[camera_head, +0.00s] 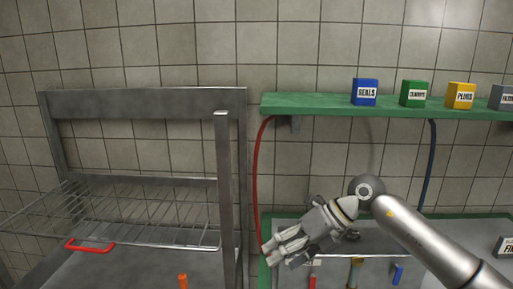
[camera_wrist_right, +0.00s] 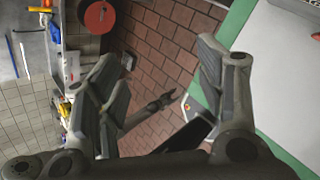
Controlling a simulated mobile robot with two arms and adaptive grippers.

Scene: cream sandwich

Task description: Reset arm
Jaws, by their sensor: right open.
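My right gripper (camera_head: 284,254) hangs in the air in the head view, at the lower middle, with its arm coming in from the right. Its fingers point down and to the left, in front of the left end of the green-edged bench. In the right wrist view the two fingers of my right gripper (camera_wrist_right: 165,90) stand wide apart with nothing between them. A brick-like floor shows behind them. My left gripper is not in the head view.
A metal frame (camera_head: 150,101) with a wire rack (camera_head: 150,215) and red handle (camera_head: 90,246) stands at left. A green shelf (camera_head: 315,104) carries blue (camera_head: 365,91), green (camera_head: 414,93) and yellow (camera_head: 460,95) boxes. Tools with orange, red and blue handles show low down.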

